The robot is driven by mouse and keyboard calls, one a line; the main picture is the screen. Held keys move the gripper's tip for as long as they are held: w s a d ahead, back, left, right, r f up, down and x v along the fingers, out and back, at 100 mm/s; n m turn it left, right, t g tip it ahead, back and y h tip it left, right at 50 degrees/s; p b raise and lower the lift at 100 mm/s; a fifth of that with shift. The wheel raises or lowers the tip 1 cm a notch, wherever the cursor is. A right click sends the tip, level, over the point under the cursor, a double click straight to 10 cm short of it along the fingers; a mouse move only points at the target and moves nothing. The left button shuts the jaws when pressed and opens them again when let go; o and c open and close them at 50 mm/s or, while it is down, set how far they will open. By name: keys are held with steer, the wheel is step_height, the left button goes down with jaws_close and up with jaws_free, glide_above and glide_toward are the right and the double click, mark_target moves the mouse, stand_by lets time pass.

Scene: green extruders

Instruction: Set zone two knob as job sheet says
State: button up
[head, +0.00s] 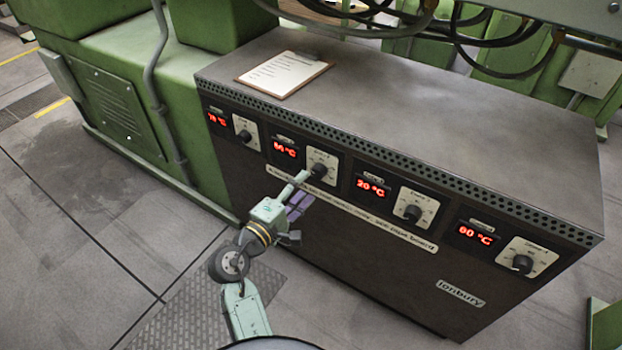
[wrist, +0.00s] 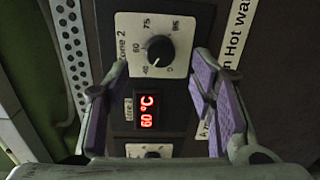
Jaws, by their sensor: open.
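The zone two knob (head: 318,171) is a round black knob on a pale dial plate, second from the left on the dark cabinet front. In the wrist view the knob (wrist: 160,50) is ahead between my fingertips, beside a "Zone 2" label. I cannot clearly tell where its pointer stands. The red display (wrist: 147,111) next to it reads 60 °C. My gripper (head: 302,190) is open and empty in front of this knob, its fingers (wrist: 160,64) spread to either side. No contact shows. The job sheet (head: 283,72) lies on a clipboard on the cabinet top; its text is too small to read.
Other knobs stand on the same front: one to the left (head: 244,135) and two to the right (head: 413,213), (head: 522,264), each with a red display. Green machinery (head: 120,90) adjoins the cabinet's left side. Dark hoses (head: 480,40) hang behind. Floor in front is clear.

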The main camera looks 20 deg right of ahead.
steer(key=v, duration=0.6)
steer(key=shift+s+a, duration=0.2)
steer(key=shift+a, duration=0.05)
